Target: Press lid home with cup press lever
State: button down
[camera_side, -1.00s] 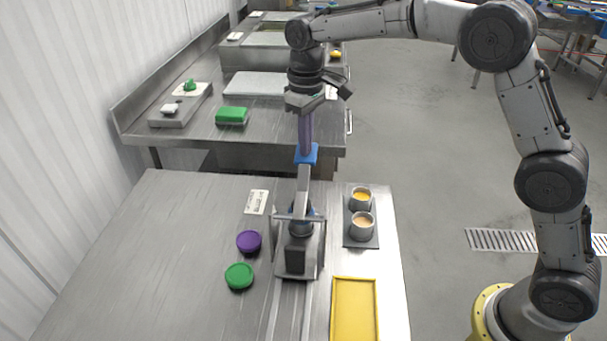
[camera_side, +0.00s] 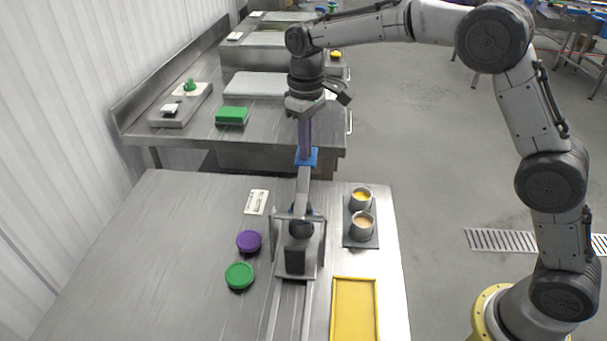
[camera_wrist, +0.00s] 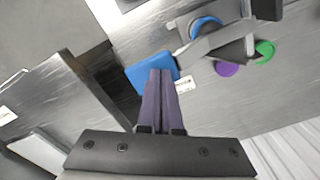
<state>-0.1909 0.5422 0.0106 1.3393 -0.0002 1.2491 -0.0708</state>
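The cup press (camera_side: 298,255) stands on the steel table, with its grey lever (camera_side: 303,190) running back to a blue end pad (camera_side: 306,157). My gripper (camera_side: 306,148) points down with its fingertips at that pad. In the wrist view my long purple-grey fingers (camera_wrist: 160,74) lie together, in front of the blue pad (camera_wrist: 140,74); I cannot tell how hard they touch it. A blue round lid (camera_wrist: 205,24) shows partly under the press in the wrist view. The cup under the press is mostly hidden by the press frame and lever.
A purple lid (camera_side: 249,241) and a green lid (camera_side: 240,276) lie left of the press. Two filled cups (camera_side: 361,224) stand on a dark mat at the right. A yellow tray (camera_side: 355,281) is at the front right. The table's left side is clear.

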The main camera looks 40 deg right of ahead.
jog(key=shift+f, duration=0.35)
dwell(0.6)
jog(key=shift+r, duration=0.1)
jog(key=shift+s+a+r, duration=0.1)
jog(key=shift+r, duration=1.35)
jog(key=shift+s+a+r, duration=0.1)
jog(key=shift+r, duration=1.3)
jog(key=shift+d, duration=0.1)
jog(key=s+d+r+t, duration=0.25)
jog(key=s+r, duration=0.25)
jog(key=r, duration=0.4)
jog(key=s+d+r+m+t, duration=0.1)
jog(key=s+d+r, duration=0.1)
jog(key=s, duration=0.4)
jog(key=s+d+r+m, duration=0.1)
jog(key=s+d+r, duration=0.15)
jog(key=s, duration=0.35)
jog(key=s+d+f+m+t, duration=0.1)
jog(key=s+d+f+t, duration=0.1)
jog(key=s+f, duration=1.1)
jog(key=shift+s+d, duration=0.35)
jog(key=shift+s, duration=0.85)
